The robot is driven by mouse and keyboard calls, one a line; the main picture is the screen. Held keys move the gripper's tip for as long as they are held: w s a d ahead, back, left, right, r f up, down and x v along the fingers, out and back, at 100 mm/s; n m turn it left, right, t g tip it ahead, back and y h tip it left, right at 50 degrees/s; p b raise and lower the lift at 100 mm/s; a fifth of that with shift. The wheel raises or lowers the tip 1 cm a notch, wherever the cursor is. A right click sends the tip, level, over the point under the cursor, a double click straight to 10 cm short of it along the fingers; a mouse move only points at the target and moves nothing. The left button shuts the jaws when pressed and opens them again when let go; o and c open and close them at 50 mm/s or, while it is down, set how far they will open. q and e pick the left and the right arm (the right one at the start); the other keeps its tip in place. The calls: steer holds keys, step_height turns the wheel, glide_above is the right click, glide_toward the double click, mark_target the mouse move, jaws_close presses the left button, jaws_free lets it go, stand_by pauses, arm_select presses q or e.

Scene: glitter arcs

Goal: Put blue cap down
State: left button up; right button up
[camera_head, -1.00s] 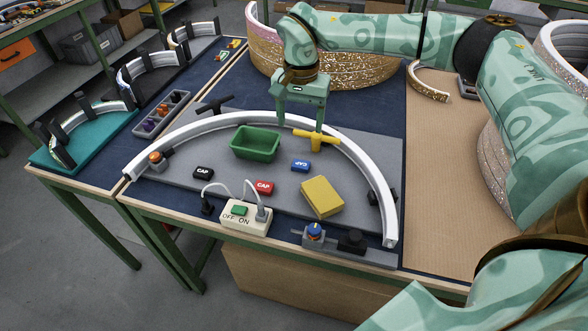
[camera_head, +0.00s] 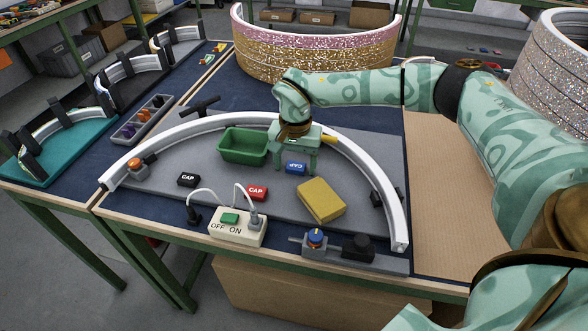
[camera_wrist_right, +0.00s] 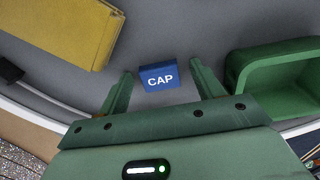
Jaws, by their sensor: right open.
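The blue cap (camera_head: 295,168) lies on the grey board (camera_head: 240,187), just right of the green bin; its label reads CAP. My right gripper (camera_head: 294,170) is over it, pointing down, with its fingers apart. In the right wrist view the blue cap (camera_wrist_right: 158,77) sits between and slightly beyond the open fingertips (camera_wrist_right: 160,84), with gaps at the sides. I cannot tell whether the fingertips have reached the cap's height. My left gripper does not show.
The green bin (camera_head: 243,146) stands close left of my right gripper. A yellow block (camera_head: 321,200), red cap (camera_head: 257,193) and black cap (camera_head: 188,180) lie nearby. A white arc (camera_head: 372,180) curves around them. A switch box (camera_head: 238,230) is at the front.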

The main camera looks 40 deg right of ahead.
mark_target(295, 167)
steer(key=shift+r, duration=0.1)
steer(key=c, duration=1.1)
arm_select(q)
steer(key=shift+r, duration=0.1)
arm_select(e)
step_height(295, 167, up, 4)
steer(key=shift+s+r+p, duration=0.1)
steer(key=shift+r+p, duration=0.05)
steer(key=shift+p, duration=1.1)
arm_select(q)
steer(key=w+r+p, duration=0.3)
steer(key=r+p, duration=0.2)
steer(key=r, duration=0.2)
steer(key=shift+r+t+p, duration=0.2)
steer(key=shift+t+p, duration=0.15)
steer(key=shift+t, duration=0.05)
arm_select(e)
steer(key=s+a+r+n, duration=0.3)
steer(key=s+a+r, duration=0.1)
steer(key=s, duration=0.2)
steer(key=s+a+r+n, duration=0.3)
steer(key=s+a, duration=0.1)
steer(key=s, duration=0.2)
steer(key=s+a+r+n, duration=0.3)
steer(key=s+a+r, duration=0.1)
steer(key=s, duration=0.2)
steer(key=shift+s+a+r+n, duration=0.3)
steer(key=shift+a+r+n, duration=0.05)
steer(key=shift+n, duration=0.05)
